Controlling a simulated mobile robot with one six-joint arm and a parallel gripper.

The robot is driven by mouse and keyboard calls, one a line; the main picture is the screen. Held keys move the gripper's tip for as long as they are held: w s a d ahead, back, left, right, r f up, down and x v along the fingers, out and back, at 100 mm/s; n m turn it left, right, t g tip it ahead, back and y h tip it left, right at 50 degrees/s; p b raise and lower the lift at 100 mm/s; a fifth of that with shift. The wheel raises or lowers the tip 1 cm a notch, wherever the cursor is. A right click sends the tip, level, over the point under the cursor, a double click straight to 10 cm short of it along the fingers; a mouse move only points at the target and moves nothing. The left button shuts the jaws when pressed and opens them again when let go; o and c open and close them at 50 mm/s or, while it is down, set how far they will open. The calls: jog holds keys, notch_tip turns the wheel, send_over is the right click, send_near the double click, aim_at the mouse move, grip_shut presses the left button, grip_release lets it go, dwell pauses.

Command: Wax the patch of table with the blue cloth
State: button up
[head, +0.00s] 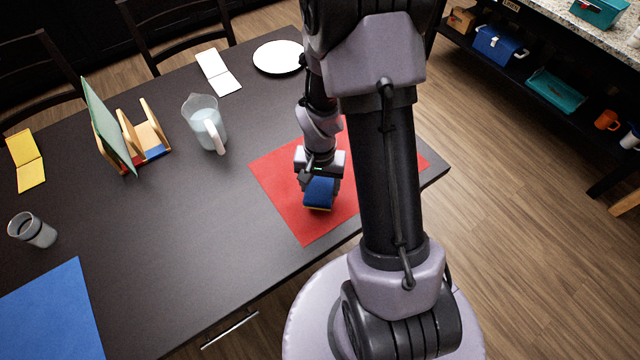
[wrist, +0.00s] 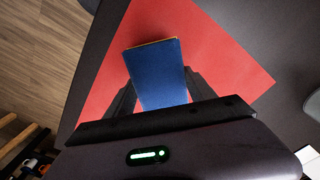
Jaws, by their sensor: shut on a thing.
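The blue cloth (head: 320,192) is a folded block with a thin yellowish edge underneath. My gripper (head: 320,178) is shut on it, over the red patch of the dark table (head: 285,178). The wrist view also shows the blue cloth (wrist: 158,75) between the two fingers of my gripper (wrist: 158,97), with the red patch (wrist: 225,55) around it. The cloth is at or close to the red surface; I cannot tell if it touches. My arm hides the right part of the red patch in the head view.
A clear jug (head: 205,125) stands left of the red patch. A white plate (head: 278,57) and a white card (head: 217,72) lie behind. A wooden rack (head: 145,140), yellow card (head: 27,160), grey cup (head: 33,230) and blue mat (head: 55,310) are farther left. The table's middle is clear.

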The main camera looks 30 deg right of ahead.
aim_at(320, 185)
dwell(0.6)
notch_tip(320, 185, up, 7)
jog(key=p, duration=0.5)
dwell(0.5)
